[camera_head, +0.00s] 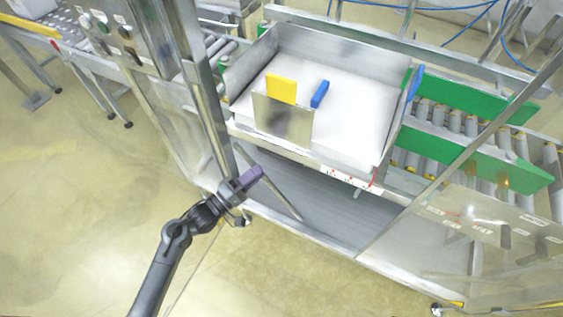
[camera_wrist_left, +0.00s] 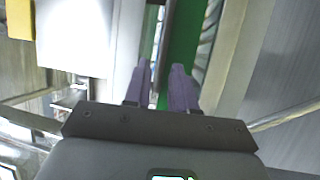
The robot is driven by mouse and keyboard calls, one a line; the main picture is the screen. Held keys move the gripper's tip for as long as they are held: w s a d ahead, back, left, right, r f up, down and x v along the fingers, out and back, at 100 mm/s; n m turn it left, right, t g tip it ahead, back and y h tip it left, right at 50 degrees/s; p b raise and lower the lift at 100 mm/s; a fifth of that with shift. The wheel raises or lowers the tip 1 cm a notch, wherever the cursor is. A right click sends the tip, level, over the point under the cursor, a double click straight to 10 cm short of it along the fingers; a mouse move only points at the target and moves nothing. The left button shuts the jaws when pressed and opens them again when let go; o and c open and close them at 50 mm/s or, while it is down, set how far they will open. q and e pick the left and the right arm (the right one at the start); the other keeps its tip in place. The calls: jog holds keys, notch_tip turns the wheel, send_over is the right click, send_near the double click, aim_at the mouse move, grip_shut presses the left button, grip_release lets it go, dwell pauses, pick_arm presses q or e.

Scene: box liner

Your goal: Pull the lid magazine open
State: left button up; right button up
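The lid magazine appears to be the metal tray (camera_head: 395,125) holding a white sheet or stack (camera_head: 350,125); whether it is shut or partly out is unclear. A yellow block (camera_head: 282,88), a blue block (camera_head: 320,94) and a grey metal plate (camera_head: 284,120) stand at it. A second blue piece (camera_head: 416,81) is at its right side. My left gripper (camera_head: 253,176) is below and left of the tray, apart from it. In the left wrist view its two purple fingers (camera_wrist_left: 163,80) are apart with nothing held between them. My right gripper is not in view.
A metal post (camera_head: 205,110) rises just left of the left gripper. Green-sided rollers (camera_head: 460,125) lie right of the tray, and a clear panel (camera_head: 480,220) stands at front right. Another roller conveyor (camera_head: 95,55) is at upper left. The floor at lower left is free.

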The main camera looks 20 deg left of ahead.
aim_at(281, 152)
pick_arm(q)
jog(key=b+x, duration=0.3)
jog(key=x, duration=0.8)
jog(key=shift+f, duration=0.2)
jog(key=shift+a, duration=0.1)
jog(key=shift+c, duration=0.3)
grip_shut()
